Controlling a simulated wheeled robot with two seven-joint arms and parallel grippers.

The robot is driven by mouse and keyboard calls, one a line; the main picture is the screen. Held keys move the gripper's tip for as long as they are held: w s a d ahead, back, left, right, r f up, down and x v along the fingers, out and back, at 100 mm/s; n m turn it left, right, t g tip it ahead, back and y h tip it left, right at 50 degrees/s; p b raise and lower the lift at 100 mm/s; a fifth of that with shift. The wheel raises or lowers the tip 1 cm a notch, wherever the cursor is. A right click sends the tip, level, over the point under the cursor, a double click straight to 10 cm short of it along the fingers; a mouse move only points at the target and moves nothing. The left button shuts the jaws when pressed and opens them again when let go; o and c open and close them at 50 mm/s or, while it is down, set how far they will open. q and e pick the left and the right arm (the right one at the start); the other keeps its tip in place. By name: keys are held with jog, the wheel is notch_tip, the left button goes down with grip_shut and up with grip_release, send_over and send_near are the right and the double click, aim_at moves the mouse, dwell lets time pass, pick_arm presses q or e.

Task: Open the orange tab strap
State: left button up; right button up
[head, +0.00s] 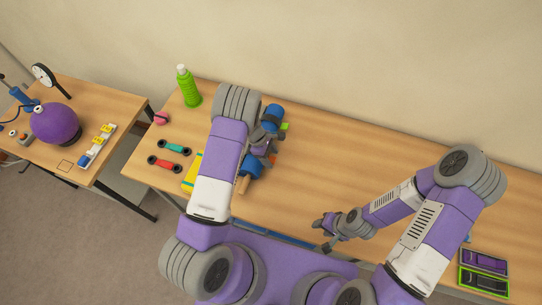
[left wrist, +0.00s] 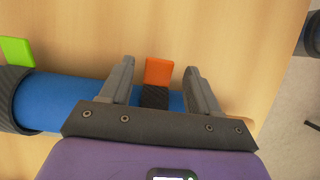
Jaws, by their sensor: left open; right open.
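A blue roll (head: 252,168) lies on the table in the head view, partly hidden by my left arm. In the left wrist view the blue roll (left wrist: 62,101) runs across below the fingers. A dark strap (left wrist: 154,97) with an orange tab (left wrist: 158,73) goes around it. My left gripper (left wrist: 159,67) is open, its fingers on either side of the orange tab with gaps on both sides. In the head view my left gripper (head: 264,148) is over the roll, mostly hidden. My right gripper (head: 324,230) is open and empty near the table's front edge, away from the roll.
Another dark strap with a green tab (left wrist: 17,51) is on the roll at left. The table's middle is clear. Trays (head: 484,262) sit at right.

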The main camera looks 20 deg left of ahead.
pick_arm(q)
jog(key=shift+d+f, duration=0.15)
jog(key=shift+f, duration=0.25)
grip_shut()
